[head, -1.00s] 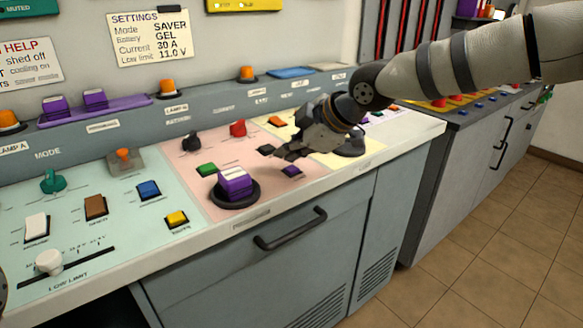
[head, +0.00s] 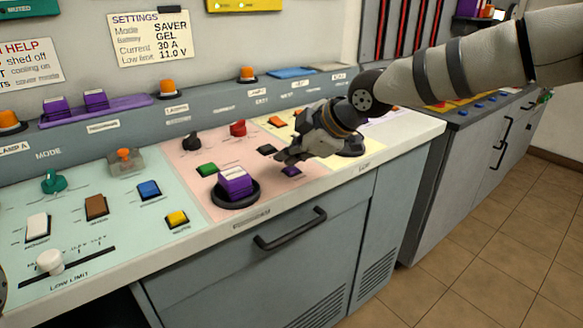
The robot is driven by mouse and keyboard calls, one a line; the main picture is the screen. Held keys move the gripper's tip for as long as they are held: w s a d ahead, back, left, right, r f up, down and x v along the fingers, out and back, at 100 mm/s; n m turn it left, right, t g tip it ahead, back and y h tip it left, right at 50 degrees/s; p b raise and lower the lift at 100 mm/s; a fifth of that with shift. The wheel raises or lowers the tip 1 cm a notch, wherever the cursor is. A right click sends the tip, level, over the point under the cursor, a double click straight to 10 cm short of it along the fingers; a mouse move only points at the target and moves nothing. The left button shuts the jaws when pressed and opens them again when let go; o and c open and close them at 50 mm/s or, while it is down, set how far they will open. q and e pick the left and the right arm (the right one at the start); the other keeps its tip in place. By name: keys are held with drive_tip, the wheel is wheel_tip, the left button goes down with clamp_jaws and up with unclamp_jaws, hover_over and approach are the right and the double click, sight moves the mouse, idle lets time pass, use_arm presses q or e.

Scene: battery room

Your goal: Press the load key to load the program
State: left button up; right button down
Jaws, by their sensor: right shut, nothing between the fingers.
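My right gripper (head: 282,158) reaches in from the right over the pink panel section (head: 215,148). It is shut and empty. Its fingertips are just above and behind a small dark purple key (head: 291,171), which they partly cover; I cannot tell whether they touch it. A black key (head: 266,149) lies just left of the gripper, and a green key (head: 206,169) lies further left. The small key labels are too blurred to read, so I cannot tell which key is the load key. My left gripper is not in view.
A purple block (head: 235,181) stands in a round black holder near the front edge. Black (head: 192,141) and red (head: 238,129) knobs stand behind. The settings card (head: 150,38) hangs on the wall. A drawer handle (head: 290,229) sticks out below the counter.

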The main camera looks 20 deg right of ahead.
sight(290, 170)
drive_tip(key=shift+f, duration=0.55)
idle(0.6)
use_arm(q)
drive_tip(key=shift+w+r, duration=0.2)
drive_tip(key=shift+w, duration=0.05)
use_arm(e)
drive_tip(key=shift+r, duration=0.95)
drive_tip(key=shift+r+p, duration=0.5)
drive_tip(key=shift+r, duration=2.05)
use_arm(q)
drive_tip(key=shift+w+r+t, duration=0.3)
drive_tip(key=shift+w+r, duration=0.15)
use_arm(e)
drive_tip(key=shift+f, duration=0.1)
